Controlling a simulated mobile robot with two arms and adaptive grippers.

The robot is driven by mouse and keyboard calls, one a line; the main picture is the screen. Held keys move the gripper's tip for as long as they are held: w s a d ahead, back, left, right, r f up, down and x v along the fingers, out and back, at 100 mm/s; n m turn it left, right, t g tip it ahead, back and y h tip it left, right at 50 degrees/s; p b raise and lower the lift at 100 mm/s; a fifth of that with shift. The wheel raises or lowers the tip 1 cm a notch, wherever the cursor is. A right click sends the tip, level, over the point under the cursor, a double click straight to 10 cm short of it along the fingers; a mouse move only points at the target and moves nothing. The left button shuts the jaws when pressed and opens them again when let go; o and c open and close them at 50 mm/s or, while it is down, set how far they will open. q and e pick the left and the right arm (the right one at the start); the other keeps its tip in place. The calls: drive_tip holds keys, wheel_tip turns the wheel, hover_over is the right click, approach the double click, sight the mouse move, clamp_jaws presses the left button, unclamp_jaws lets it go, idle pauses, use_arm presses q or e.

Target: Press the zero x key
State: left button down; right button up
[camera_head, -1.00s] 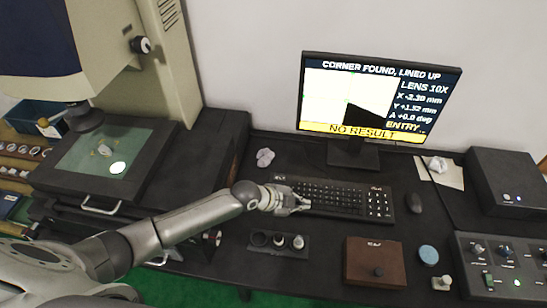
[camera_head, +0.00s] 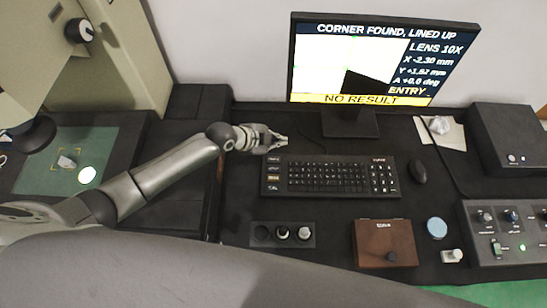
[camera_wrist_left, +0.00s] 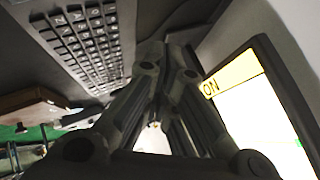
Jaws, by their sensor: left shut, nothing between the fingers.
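The black keyboard (camera_head: 330,192) lies on the dark desk below the monitor. A column of separate labelled keys (camera_head: 273,177) runs down its left end; the labels are too small to read, so I cannot tell which is zero x. My left gripper (camera_head: 281,141) is shut and empty, just behind the keyboard's upper left corner in the head view, apart from the keys as far as I can tell. In the left wrist view, the keyboard (camera_wrist_left: 92,45) is at upper left, beside the fingers. My right gripper is not in view.
The monitor (camera_head: 303,30) reads "CORNER FOUND, LINED UP", X -2.30 mm and "NO RESULT". A mouse (camera_head: 418,171) lies right of the keyboard. A holder with small cylinders (camera_head: 283,234) and a brown box (camera_head: 385,243) stand in front. The measuring stage (camera_head: 37,180) is at left.

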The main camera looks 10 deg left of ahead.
use_arm(q)
wheel_tip(320, 180, down, 3)
drive_tip(key=b, duration=0.7)
hover_over(276, 161)
wheel_tip(276, 161, down, 5)
drive_tip(key=shift+a+r, duration=0.1)
drive_tip(key=shift+f, duration=0.5)
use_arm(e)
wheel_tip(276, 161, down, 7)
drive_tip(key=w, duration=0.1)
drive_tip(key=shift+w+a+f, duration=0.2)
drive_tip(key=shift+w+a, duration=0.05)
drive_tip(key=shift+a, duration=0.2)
use_arm(q)
drive_tip(key=shift+s, duration=0.1)
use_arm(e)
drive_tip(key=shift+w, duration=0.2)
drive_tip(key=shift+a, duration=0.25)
use_arm(q)
drive_tip(key=shift+f+b, duration=0.2)
drive_tip(key=shift+b, duration=0.15)
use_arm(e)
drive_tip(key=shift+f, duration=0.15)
